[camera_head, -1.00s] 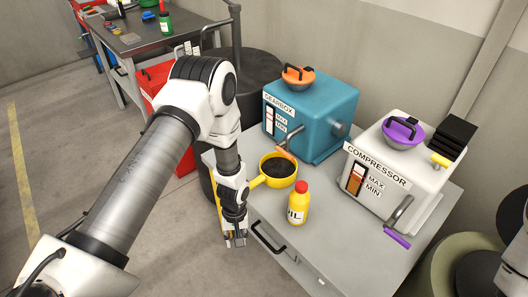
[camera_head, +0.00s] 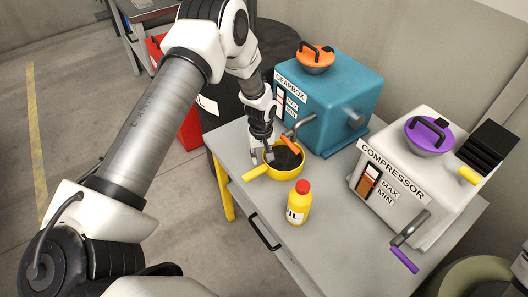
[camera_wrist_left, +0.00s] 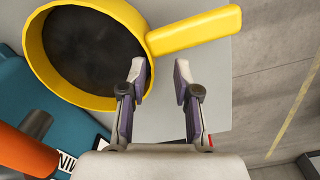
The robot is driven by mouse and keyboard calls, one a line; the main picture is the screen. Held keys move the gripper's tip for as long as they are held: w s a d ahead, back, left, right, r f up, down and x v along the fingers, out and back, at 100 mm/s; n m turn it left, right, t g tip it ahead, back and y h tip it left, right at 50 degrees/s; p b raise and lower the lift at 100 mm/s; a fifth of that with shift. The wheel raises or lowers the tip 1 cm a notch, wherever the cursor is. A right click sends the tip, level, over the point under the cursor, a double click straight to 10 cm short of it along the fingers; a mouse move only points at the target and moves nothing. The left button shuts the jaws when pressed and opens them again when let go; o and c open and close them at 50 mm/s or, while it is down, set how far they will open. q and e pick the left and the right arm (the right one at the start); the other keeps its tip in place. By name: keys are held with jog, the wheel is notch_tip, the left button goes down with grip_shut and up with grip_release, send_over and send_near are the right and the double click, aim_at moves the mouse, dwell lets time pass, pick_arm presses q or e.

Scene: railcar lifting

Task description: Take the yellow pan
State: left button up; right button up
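The yellow pan (camera_head: 285,174) with dark contents stands on the grey table beside the teal gearbox, its handle pointing left and forward. In the left wrist view the pan (camera_wrist_left: 133,103) fills the upper left and its handle (camera_wrist_left: 195,29) runs to the upper right. My left gripper (camera_head: 266,158) is at the pan's left side, close to the rim where the handle joins. Whether a finger touches the rim is unclear. My right gripper is not in view.
A yellow oil bottle (camera_head: 298,206) with a red cap stands in front of the pan. The teal gearbox (camera_head: 338,118) with an orange-handled lever is behind it. The white compressor (camera_head: 405,180) stands at the right. The grey table (camera_head: 345,215) is clear between bottle and compressor.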

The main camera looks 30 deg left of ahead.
aim_at(273, 166)
pick_arm(q)
jog(key=f, duration=0.1)
jog(key=w+f, duration=0.1)
jog(key=f+b, duration=0.1)
jog(key=f, duration=0.1)
jog(key=shift+w, duration=0.45)
jog(key=shift+s+r, duration=0.2)
jog(key=shift+r, duration=0.1)
jog(key=shift+s+r, duration=0.2)
jog(key=shift+s, duration=0.05)
jog(key=shift+c, duration=0.7)
grip_shut()
jog(key=shift+w+f, duration=0.1)
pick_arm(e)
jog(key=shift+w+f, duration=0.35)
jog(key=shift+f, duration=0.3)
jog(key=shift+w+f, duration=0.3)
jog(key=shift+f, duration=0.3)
pick_arm(q)
jog(key=shift+a, duration=0.1)
